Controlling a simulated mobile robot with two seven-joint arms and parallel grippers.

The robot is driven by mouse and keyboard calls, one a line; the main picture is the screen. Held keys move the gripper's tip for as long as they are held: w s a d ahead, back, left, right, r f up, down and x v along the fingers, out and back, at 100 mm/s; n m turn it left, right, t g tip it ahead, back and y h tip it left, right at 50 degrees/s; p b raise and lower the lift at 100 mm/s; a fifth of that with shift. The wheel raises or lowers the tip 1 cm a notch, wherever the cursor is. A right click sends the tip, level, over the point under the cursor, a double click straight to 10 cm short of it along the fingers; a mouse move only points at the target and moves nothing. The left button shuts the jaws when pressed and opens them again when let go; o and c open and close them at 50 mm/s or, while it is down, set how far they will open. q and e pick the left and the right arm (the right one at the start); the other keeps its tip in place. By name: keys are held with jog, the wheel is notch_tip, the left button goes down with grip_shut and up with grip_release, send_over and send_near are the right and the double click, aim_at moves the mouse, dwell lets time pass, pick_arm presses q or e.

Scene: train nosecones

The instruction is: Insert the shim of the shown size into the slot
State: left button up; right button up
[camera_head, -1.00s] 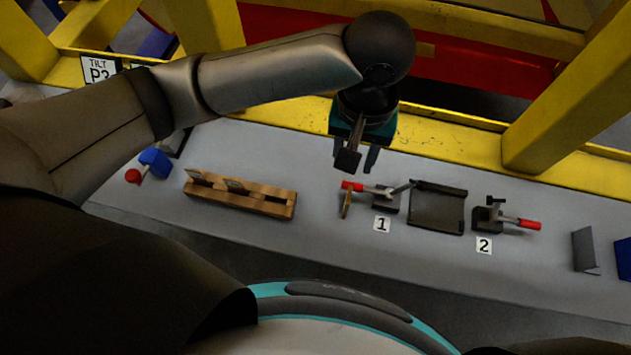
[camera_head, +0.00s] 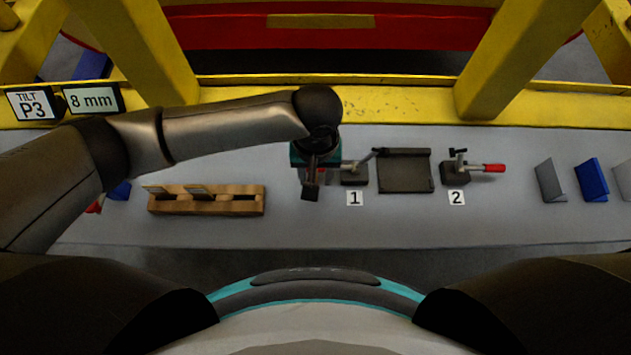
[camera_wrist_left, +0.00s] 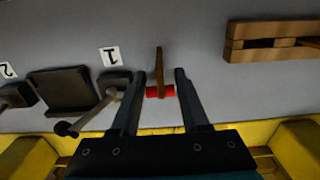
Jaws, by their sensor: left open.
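My left gripper (camera_head: 310,186) is open, left of clamp 1 (camera_head: 354,174), hiding that clamp's handle in the head view. In the left wrist view its fingers (camera_wrist_left: 156,86) are apart, with a thin brown piece (camera_wrist_left: 159,62), perhaps a shim, and the red handle (camera_wrist_left: 160,92) showing between them. I cannot tell whether they touch. The dark slotted fixture (camera_head: 404,174) sits between clamp 1 and clamp 2 (camera_head: 456,174), whose red handle points right. A wooden rack (camera_head: 236,207) holds thin plates. A sign (camera_head: 93,99) reads "8 mm". My right gripper is not in view.
A "TILT P3" sign (camera_head: 32,105) stands beside the size sign. Grey (camera_head: 549,182) and blue (camera_head: 591,180) angled pieces stand at the right. A yellow frame (camera_head: 400,100) runs along the back.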

pick_arm(q)
notch_tip(320, 180, down, 2)
grip_shut()
dwell(0.5)
jog(key=shift+w+r, duration=0.1)
dwell(1.0)
